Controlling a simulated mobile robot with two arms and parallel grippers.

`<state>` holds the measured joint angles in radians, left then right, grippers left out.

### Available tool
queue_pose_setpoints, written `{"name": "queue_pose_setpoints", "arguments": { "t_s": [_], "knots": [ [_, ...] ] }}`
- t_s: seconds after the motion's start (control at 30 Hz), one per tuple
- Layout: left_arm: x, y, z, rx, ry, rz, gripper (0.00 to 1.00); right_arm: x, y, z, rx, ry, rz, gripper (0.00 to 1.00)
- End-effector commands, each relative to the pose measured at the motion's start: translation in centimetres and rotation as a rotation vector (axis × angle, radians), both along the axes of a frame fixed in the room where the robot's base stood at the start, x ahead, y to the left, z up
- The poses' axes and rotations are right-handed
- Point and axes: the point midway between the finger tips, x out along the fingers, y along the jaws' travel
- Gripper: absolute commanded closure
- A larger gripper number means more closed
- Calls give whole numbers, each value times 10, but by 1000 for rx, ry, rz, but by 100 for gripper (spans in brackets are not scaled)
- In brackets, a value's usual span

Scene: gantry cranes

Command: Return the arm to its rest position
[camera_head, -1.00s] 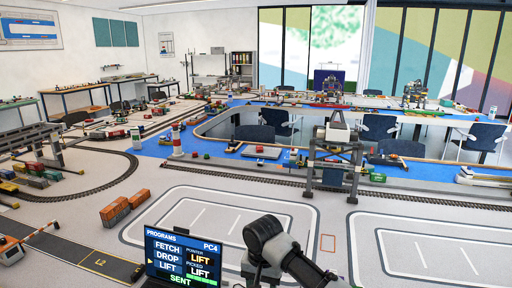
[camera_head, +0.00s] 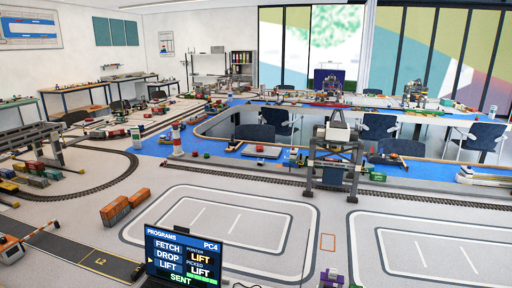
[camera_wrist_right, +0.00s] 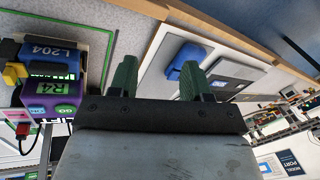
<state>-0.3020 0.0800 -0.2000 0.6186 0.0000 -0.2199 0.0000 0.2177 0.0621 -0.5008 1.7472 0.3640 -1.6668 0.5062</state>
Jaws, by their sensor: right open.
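My right gripper (camera_wrist_right: 159,80) shows in the right wrist view with its two green fingers apart and nothing between them. No arm or gripper of mine shows in the head view. My left gripper is in neither view. A purple box marked R4 with a GO button (camera_wrist_right: 55,92) is at the left of the wrist view, beside a blue part marked L204 (camera_wrist_right: 55,52). A purple device (camera_head: 331,276) is cut off by the bottom edge of the head view.
A screen (camera_head: 183,258) reads PROGRAMS, PC4 and SENT at the bottom. Orange containers (camera_head: 116,211) stand to its left. A gantry crane (camera_head: 336,155) stands behind the marked floor areas. In the wrist view, a blue object (camera_wrist_right: 185,60) lies beyond the fingers.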

Motion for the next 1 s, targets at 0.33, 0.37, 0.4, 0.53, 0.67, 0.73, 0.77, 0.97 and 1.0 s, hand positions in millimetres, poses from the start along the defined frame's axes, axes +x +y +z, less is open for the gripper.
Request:
{"name": "queue_pose_setpoints", "arguments": {
  "t_s": [0.33, 0.37, 0.4, 0.53, 0.67, 0.73, 0.77, 0.97, 1.0],
  "knots": [
    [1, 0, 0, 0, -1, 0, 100, -106, -93, -3, -90, -149, 14, 52],
    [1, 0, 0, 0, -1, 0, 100, -112, -99, -2, -101, -156, 16, 52],
    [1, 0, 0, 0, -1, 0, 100, -119, -106, 0, -118, -164, 18, 52],
    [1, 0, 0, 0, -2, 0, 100, -140, -127, 8, -167, -188, 26, 52],
    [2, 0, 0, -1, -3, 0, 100, -159, -145, 16, -217, -205, 34, 52],
    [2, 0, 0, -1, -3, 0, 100, -168, -154, 21, -245, -212, 41, 52],
    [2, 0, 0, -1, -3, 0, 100, -171, -157, 23, -255, -214, 43, 52],
    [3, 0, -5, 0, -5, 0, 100, -176, -167, 3, -291, -213, 57, 52],
    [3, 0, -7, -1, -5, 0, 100, -174, -167, -5, -290, -211, 56, 52]
  ]
}}
